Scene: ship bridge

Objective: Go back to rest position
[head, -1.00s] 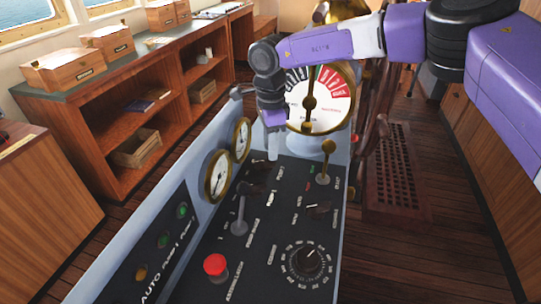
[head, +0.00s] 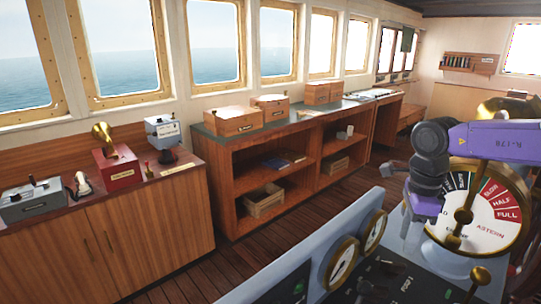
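My purple and dark grey arm reaches in from the right edge in the head view. My gripper (head: 424,208) hangs at its end, pointing down in front of the left part of the telegraph dial (head: 478,212). Its fingers are small and hard to make out, so I cannot tell whether they are open or shut. I see nothing held in it. Below it is the control console (head: 385,285), mostly cut off by the bottom edge. A brass-knobbed lever (head: 480,276) stands on the console, apart from the gripper.
Two round gauges (head: 343,262) sit on the console's raised side. A wooden shelf unit (head: 225,185) with boxes on top stands under the windows. A cabinet (head: 150,240) at left carries a red device (head: 118,168) and other instruments. Wooden floor (head: 200,275) lies open between cabinets and console.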

